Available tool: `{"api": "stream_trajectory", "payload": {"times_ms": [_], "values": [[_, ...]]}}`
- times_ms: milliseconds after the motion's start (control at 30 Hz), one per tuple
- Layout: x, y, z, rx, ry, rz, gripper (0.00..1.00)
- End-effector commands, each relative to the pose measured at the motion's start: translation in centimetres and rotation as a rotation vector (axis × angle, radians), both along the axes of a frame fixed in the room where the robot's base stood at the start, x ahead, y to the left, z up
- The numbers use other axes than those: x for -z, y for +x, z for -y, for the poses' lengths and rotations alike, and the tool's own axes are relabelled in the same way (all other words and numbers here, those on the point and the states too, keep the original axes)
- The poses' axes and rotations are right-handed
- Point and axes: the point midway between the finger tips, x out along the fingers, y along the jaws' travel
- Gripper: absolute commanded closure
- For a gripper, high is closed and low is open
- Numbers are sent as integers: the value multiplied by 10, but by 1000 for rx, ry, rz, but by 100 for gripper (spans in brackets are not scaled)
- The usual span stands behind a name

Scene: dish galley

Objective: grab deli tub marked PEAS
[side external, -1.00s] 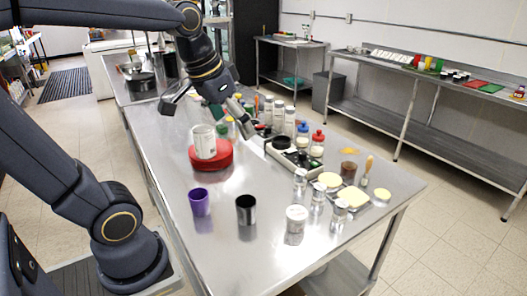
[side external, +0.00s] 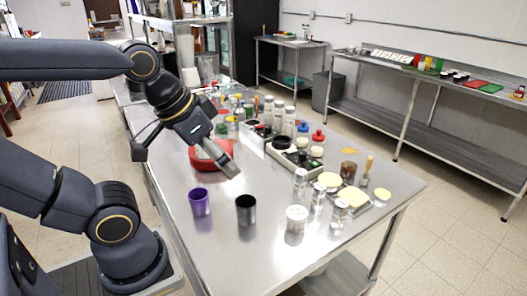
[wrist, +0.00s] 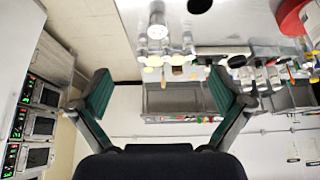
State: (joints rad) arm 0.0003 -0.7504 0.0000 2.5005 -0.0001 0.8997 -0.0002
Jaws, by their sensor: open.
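No PEAS lettering is readable in any view, so I cannot tell which container is the deli tub. A white tub (side external: 297,213) stands upright near the front of the steel table. A red round stand (side external: 200,158) is partly covered by my gripper (side external: 231,170), and the pale tub seen on it earlier is now hidden. In the wrist view the red stand (wrist: 293,18) is at the top right edge, with a white object (wrist: 314,26) cut off against it. My gripper also shows there (wrist: 160,92), its fingers wide apart with nothing between them.
A purple cup (side external: 199,203) and a dark metal cup (side external: 246,211) stand on the near table. Shakers, yellow-topped items and a brush (side external: 367,168) stand to the right. A condiment tray (side external: 294,155) and several bottles (side external: 289,120) crowd the middle.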

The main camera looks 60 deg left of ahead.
Motion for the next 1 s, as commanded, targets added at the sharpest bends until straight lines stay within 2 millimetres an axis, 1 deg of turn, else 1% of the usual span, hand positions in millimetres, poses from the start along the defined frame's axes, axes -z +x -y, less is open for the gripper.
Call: {"api": "stream_trajectory", "payload": {"times_ms": [300, 367, 467, 500, 833, 867, 900, 933, 1000], "values": [[0, 0, 0, 0, 0, 0, 0], [0, 0, 0, 0, 0, 0, 5], [0, 0, 0, 0, 0, 0, 16], [0, 0, 0, 0, 0, 0, 16], [0, -1, 0, -24, -13, -4, 16], [-6, 2, 0, -42, -23, 8, 16], [-17, 8, 0, -64, -37, 25, 16], [-23, 14, 0, -82, -46, 24, 16], [-34, 33, 0, -121, -69, 3, 16]]}}
